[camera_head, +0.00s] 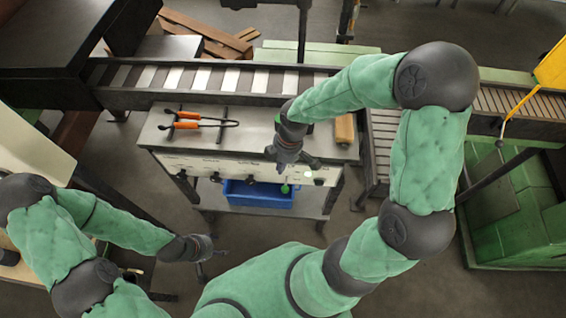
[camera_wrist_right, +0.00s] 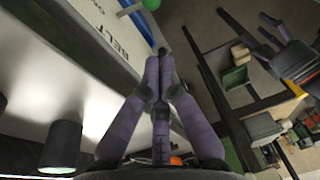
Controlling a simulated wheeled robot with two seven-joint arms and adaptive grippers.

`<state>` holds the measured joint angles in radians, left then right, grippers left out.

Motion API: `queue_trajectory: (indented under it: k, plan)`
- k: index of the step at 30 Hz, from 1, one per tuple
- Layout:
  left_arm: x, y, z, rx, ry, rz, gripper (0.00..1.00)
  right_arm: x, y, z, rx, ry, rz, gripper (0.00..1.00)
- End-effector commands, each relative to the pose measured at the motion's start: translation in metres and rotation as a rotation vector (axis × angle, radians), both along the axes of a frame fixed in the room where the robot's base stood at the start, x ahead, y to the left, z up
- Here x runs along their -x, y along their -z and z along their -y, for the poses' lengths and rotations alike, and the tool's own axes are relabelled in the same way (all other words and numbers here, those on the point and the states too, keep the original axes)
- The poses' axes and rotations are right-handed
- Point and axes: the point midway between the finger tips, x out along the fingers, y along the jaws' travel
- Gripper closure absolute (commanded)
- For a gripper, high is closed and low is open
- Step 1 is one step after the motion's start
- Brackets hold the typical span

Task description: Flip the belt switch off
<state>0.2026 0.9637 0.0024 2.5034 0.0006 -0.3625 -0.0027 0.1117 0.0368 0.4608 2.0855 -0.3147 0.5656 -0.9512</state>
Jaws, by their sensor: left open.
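The belt switch shows in the right wrist view as a pale lever with a green knob (camera_wrist_right: 141,27), beside the "BELT" lettering on the white control panel (camera_wrist_right: 106,30). In the head view a green knob (camera_head: 285,189) hangs below the front of the panel (camera_head: 235,170). My right gripper (camera_head: 284,164) is just in front of the panel, above that knob. In the right wrist view its fingers (camera_wrist_right: 160,62) are together with nothing visible between them, apart from the knob. My left gripper (camera_head: 208,268) is open and empty, low at the left, away from the panel.
Other dark knobs (camera_head: 216,177) line the panel front. A blue bin (camera_head: 258,195) sits underneath. The conveyor (camera_head: 215,77) runs behind.

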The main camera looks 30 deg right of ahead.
Motion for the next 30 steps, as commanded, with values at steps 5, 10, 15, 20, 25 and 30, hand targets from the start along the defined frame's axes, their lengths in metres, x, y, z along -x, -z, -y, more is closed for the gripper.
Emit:
queue_trajectory:
  k: [5, 10, 15, 20, 25, 30]
  plan:
    - [0.000, 0.011, 0.000, 0.000, 0.000, 0.000, 0.38, 0.001, 0.037, -0.006, 0.000, -0.001, -0.003, 1.00]
    - [0.000, 0.019, 0.000, 0.000, 0.000, 0.000, 0.38, 0.005, 0.064, -0.008, 0.000, 0.003, -0.004, 1.00]
    - [0.000, 0.024, 0.000, 0.000, 0.000, 0.000, 0.38, 0.011, 0.082, -0.005, -0.001, 0.003, -0.001, 1.00]
    - [0.000, 0.026, 0.000, 0.000, 0.000, 0.000, 0.38, 0.014, 0.089, -0.004, -0.001, 0.001, -0.001, 1.00]
    - [0.000, 0.026, 0.000, 0.000, 0.000, 0.000, 0.38, 0.015, 0.089, -0.004, -0.001, 0.001, 0.000, 1.00]
    - [0.000, 0.026, 0.000, 0.000, 0.000, 0.000, 0.38, 0.015, 0.089, -0.004, -0.001, 0.001, 0.000, 1.00]
